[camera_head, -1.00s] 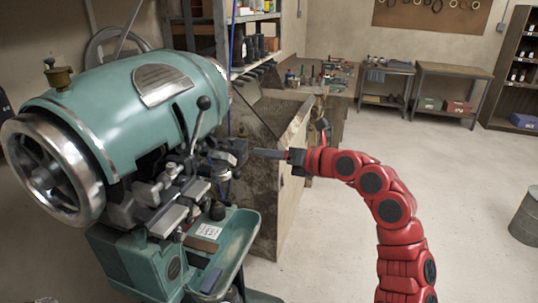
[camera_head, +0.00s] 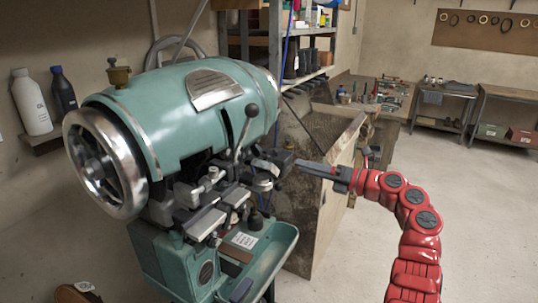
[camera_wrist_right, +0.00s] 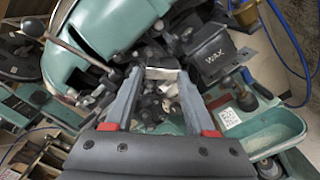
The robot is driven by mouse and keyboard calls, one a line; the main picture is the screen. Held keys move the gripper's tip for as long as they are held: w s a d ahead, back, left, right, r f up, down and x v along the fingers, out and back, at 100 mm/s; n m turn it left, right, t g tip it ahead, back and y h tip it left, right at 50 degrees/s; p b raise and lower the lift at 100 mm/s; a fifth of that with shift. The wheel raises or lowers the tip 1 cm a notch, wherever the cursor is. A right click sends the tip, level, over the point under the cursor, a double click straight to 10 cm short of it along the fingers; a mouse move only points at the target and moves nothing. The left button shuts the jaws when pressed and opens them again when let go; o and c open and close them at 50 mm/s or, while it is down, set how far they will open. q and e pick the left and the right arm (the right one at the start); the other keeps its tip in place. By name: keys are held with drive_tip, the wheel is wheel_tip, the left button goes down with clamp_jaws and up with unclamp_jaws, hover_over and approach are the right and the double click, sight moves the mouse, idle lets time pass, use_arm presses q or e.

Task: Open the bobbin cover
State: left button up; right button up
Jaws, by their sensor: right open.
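The teal sole stitcher (camera_head: 190,115) stands at the left in the head view, with a silver handwheel and a black-knobbed lever. My right gripper (camera_head: 300,165) is at the right of its stitching head, level with the small dark metal parts there. In the right wrist view my right gripper (camera_wrist_right: 160,88) is open, with its two fingers apart and pointing at the metal mechanism (camera_wrist_right: 160,105). A pale metal piece (camera_wrist_right: 162,73) shows between the fingertips; contact cannot be told. I cannot tell which part is the bobbin cover. My left gripper is not in view.
A dark box marked WAX (camera_wrist_right: 213,57) is close to the right finger in the wrist view. A teal tray (camera_head: 270,250) juts out below the head. A worn wooden bench (camera_head: 325,205) stands behind my right gripper. The floor at the right is clear.

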sight(268, 157)
drive_tip(key=p+x, duration=0.2)
drive_tip(key=x, duration=0.9)
drive_tip(key=shift+w+a+r+p, duration=0.1)
drive_tip(key=shift+w+a+p, duration=0.1)
drive_tip(key=shift+p, duration=0.1)
drive_tip(key=shift+w+a, duration=0.15)
drive_tip(key=shift+a, duration=0.25)
clamp_jaws()
